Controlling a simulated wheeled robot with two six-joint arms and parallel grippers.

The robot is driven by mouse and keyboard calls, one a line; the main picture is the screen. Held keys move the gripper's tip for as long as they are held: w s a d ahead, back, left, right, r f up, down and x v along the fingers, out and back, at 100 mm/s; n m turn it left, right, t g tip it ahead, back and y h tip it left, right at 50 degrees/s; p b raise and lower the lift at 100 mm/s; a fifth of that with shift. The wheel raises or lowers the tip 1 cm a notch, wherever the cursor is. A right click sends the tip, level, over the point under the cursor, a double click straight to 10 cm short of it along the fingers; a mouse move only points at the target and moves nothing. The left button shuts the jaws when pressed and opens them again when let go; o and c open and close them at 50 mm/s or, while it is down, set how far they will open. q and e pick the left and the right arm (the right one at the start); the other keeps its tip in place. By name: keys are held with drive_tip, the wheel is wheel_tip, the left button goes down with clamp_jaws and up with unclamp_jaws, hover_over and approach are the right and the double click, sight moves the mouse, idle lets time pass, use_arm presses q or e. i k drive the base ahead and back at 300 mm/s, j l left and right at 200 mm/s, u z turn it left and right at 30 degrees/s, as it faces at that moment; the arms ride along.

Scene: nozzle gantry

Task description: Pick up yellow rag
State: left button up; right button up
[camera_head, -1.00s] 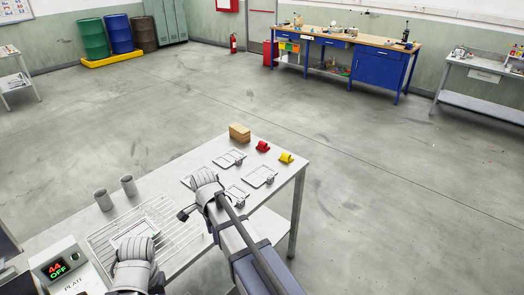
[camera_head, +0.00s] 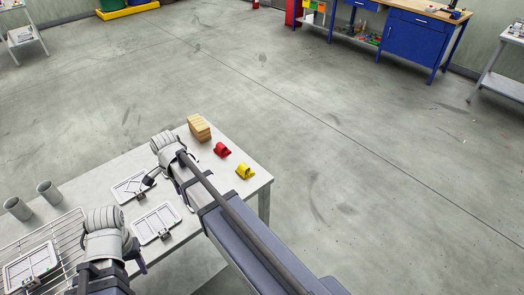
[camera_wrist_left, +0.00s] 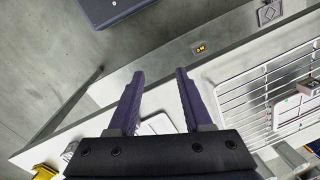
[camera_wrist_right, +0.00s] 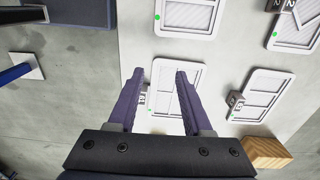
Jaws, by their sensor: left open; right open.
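The yellow rag (camera_head: 245,171) lies near the right end of the grey table (camera_head: 262,183) in the head view, as a small folded bundle. My right gripper (camera_wrist_right: 160,73) is open and empty, above a white framed tray (camera_wrist_right: 182,92) in the right wrist view. In the head view the right arm is left of the rag and apart from it. My left gripper (camera_wrist_left: 160,73) is open and empty above the table's edge, further from the rag. A yellow patch (camera_wrist_left: 43,172) shows at the lower left of the left wrist view; I cannot tell what it is.
A red rag (camera_head: 221,150) and a wooden block (camera_head: 199,127) lie beyond the yellow rag along the table's end. Framed trays (camera_head: 156,223) lie near both arms. A wire rack (camera_head: 72,232) and two grey cups (camera_head: 48,191) stand at the left.

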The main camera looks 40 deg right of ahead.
sight(243, 169)
drive_tip(key=l, duration=0.7)
drive_tip(key=i+l, duration=0.1)
drive_tip(key=l, duration=0.55)
